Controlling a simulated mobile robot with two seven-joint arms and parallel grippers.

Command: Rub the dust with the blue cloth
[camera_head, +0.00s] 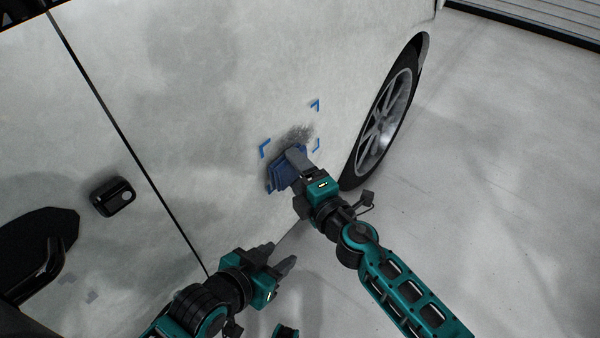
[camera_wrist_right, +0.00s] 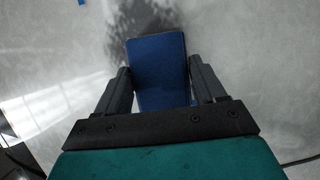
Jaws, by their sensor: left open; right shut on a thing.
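A dark grey patch of dust (camera_head: 297,133) lies on the pale car panel, framed by blue corner marks (camera_head: 265,148). It also shows in the right wrist view (camera_wrist_right: 146,18), just beyond the cloth. My right gripper (camera_head: 290,160) is shut on the blue cloth (camera_head: 277,177) at the lower edge of the dust. In the right wrist view the cloth (camera_wrist_right: 158,72) sits between both fingers; I cannot tell whether it presses on the panel. My left gripper (camera_head: 279,257) is open and empty, lower down and left of my right gripper.
The car's side panel (camera_head: 190,90) fills the left and middle, with a door seam and a black handle (camera_head: 113,196). A wheel (camera_head: 387,115) stands to the right of the dust. The grey floor (camera_head: 500,170) at right is clear.

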